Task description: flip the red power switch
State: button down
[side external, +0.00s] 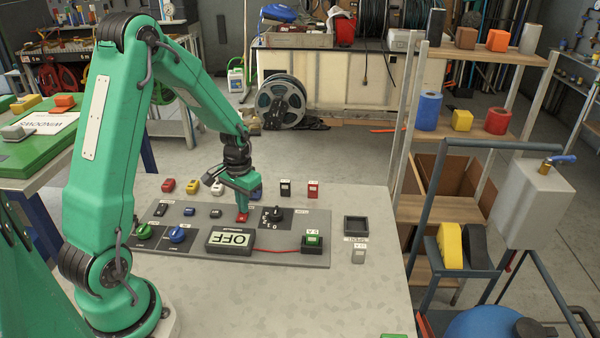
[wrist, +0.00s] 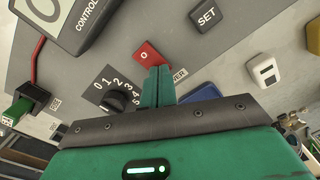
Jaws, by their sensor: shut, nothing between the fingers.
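The red power switch (side external: 242,217) is a small red rocker on the grey control panel (side external: 180,225). In the wrist view the red switch (wrist: 149,53) shows a small "O" mark, and its near edge meets the fingertips. My gripper (side external: 243,208) points down right above the switch in the side view. In the wrist view my gripper (wrist: 159,69) is shut, with its two green fingers together and nothing between them. I cannot tell whether the tips press on the switch or hover just over it. The display box (side external: 229,240) reads OFF.
A black numbered dial (side external: 275,214) sits just right of the switch. A green block with a red cable (side external: 312,242), a green knob (side external: 144,231) and a blue knob (side external: 178,234) are on the panel. Several small coloured switches line the back. The table's front is mostly clear.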

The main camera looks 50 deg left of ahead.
jog(key=shift+r, duration=3.45)
jog(key=s+d+r+m+t, duration=0.3)
jog(key=s+d+r+t, duration=0.2)
jog(key=s+d+r, duration=0.8)
jog(key=d+r, duration=0.2)
jog(key=d, duration=0.1)
jog(key=shift+d+r+t, duration=0.25)
jog(key=shift+r+t, duration=0.05)
jog(key=shift+r, duration=0.05)
